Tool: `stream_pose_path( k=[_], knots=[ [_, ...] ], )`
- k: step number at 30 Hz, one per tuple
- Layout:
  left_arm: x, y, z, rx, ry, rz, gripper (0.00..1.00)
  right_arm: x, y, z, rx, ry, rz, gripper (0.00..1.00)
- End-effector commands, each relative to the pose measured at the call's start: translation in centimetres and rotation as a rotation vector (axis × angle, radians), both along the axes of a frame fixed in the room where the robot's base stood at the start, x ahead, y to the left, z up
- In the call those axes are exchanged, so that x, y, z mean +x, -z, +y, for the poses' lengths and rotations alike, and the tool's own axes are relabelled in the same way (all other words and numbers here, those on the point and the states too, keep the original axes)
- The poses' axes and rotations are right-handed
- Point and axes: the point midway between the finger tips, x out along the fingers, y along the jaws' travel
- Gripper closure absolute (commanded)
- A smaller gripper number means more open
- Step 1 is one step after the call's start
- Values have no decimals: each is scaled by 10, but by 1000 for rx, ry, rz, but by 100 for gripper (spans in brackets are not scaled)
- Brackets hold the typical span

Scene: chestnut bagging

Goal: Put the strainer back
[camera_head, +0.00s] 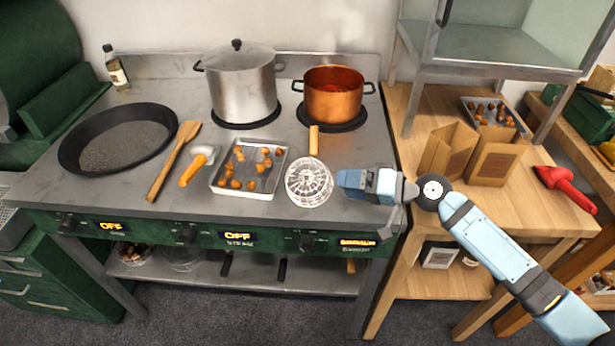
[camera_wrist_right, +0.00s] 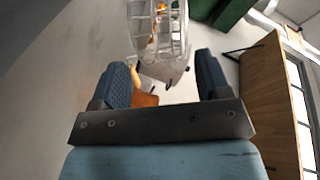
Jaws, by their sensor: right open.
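The strainer, a round wire basket (camera_head: 309,182) with a wooden handle (camera_head: 313,140), is at the front of the stovetop, right of the metal tray. Its handle points back toward the copper pot. My right gripper (camera_head: 342,179) is just right of the basket, with its arm coming in from the right. In the right wrist view its two fingers are apart (camera_wrist_right: 163,78) with nothing clamped between them. The wire basket (camera_wrist_right: 158,30) shows just beyond the fingertips. I cannot tell whether they touch it. My left gripper is not in view.
A metal tray (camera_head: 226,188) of chestnuts lies left of the strainer. The copper pot (camera_head: 334,98) and lidded steel pot (camera_head: 243,88) stand behind. A spatula (camera_head: 172,163) and black pan (camera_head: 75,152) are farther left. Paper bags (camera_head: 492,160) stand on the wooden table at right.

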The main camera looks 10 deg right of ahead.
Motion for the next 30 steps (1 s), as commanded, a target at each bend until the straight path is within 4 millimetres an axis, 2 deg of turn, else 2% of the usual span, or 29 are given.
stream_pose_path(
  k=[9, 17, 21, 23, 30],
  knots=[
    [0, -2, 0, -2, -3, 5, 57, 21, 7, 38, 3, -1, 0, 30],
    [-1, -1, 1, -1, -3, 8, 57, 23, 9, 42, -1, -1, 0, 30],
    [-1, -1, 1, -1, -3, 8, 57, 23, 9, 42, -1, -1, 0, 62],
    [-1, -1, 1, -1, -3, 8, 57, 23, 8, 42, 0, -1, -1, 71],
    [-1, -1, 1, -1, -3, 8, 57, 23, 7, 42, 1, 0, 0, 71]
  ],
)
